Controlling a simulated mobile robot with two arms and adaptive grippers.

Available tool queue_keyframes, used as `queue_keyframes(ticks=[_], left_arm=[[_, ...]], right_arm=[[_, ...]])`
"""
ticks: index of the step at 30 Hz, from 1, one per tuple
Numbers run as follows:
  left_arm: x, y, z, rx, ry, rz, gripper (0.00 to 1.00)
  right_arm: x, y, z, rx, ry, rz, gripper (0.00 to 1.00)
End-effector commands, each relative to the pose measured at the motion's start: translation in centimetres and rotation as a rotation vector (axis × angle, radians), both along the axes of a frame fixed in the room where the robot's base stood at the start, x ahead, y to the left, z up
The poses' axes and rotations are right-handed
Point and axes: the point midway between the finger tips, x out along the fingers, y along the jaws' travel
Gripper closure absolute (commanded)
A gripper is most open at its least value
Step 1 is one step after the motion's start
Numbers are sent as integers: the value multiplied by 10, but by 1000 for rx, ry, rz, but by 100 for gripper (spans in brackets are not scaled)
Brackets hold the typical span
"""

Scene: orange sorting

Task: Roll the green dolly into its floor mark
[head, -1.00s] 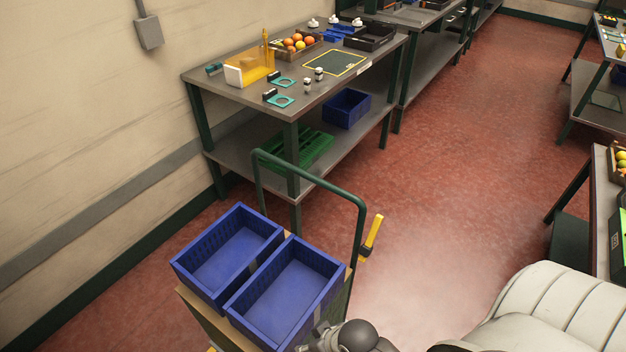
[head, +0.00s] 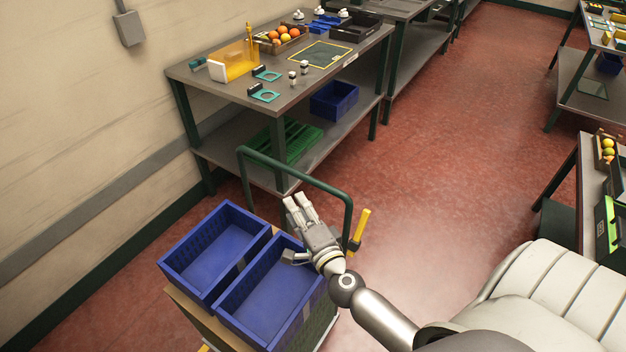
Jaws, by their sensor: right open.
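The green dolly shows its tall green tube handle (head: 297,174) and a tan deck (head: 190,312) carrying two blue crates, the left crate (head: 167,263) and the right crate (head: 226,306). My right gripper (head: 297,201) is open and empty. In the picture it lies just below the handle's top bar, over the far end of the right crate. I cannot tell whether it touches the handle. A yellow lever-like piece (head: 360,230) stands beside the handle's right post. My left gripper is not in view. I cannot make out the floor mark clearly.
A grey workbench (head: 215,95) stands behind the dolly, with oranges (head: 276,36) in a box on top and a blue bin (head: 334,99) on its lower shelf. The wall is at left. Red floor (head: 440,150) is open to the right, with more benches (head: 565,170) beyond.

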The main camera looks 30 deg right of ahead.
Motion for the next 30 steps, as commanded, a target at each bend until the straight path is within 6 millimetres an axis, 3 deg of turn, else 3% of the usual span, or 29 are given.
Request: queue_keyframes(ticks=[4, 11, 30], left_arm=[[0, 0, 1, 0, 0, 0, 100], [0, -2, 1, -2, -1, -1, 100], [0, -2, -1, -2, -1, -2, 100]], right_arm=[[-1, -41, -12, 153, 24, -176, 59], [-1, -63, -23, 234, 47, -271, 59], [87, -98, -36, 234, 45, -270, 59]])
